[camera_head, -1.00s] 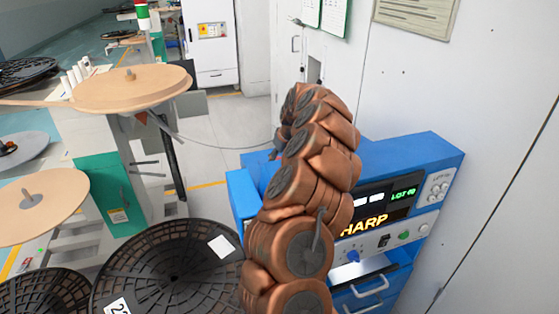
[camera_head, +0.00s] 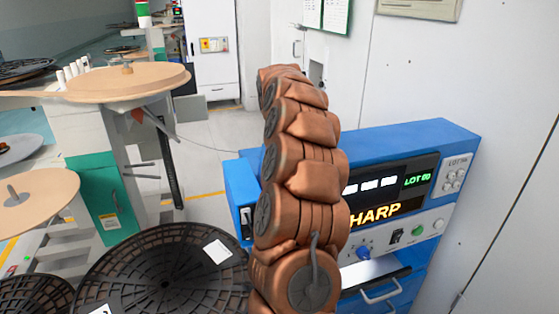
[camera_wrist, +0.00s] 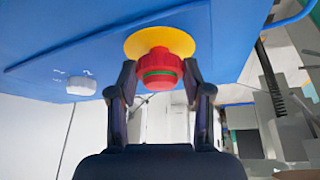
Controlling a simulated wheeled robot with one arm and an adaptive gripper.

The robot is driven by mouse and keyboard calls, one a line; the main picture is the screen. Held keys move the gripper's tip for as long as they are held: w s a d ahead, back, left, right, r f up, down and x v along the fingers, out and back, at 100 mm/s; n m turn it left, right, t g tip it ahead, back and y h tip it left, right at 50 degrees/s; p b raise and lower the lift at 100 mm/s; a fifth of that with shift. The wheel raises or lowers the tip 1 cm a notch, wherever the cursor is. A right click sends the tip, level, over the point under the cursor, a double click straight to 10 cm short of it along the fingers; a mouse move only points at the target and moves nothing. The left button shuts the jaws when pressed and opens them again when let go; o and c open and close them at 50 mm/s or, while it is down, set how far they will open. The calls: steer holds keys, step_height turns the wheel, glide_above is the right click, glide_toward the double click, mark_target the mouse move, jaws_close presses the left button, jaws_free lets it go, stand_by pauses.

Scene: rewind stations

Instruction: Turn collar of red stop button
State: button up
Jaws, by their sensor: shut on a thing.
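The red stop button (camera_wrist: 160,62) shows in the wrist view, with a red ribbed collar and a green ring around it. It sits on a round yellow plate (camera_wrist: 160,41) on the blue panel (camera_wrist: 60,40). My gripper (camera_wrist: 160,82) has one dark finger on each side of the red collar and is shut on it. In the head view my copper-coloured arm reaches over the blue cabinet (camera_head: 430,140), and it hides the button and my gripper there.
A white knob (camera_wrist: 80,86) with small markings sits left of the button on the panel. In the head view, a black reel (camera_head: 165,270) and a wooden disc (camera_head: 125,82) stand to the left of my arm. A white wall (camera_head: 510,80) rises at right.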

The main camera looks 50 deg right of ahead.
steer(key=shift+m+b, duration=0.3)
steer(key=shift+b, duration=0.05)
stand_by(0.3)
steer(key=o, duration=1.2)
steer(key=shift+c, duration=0.2)
steer(key=v, duration=1.2)
steer(key=shift+w+a, duration=0.15)
steer(key=shift+w, duration=0.1)
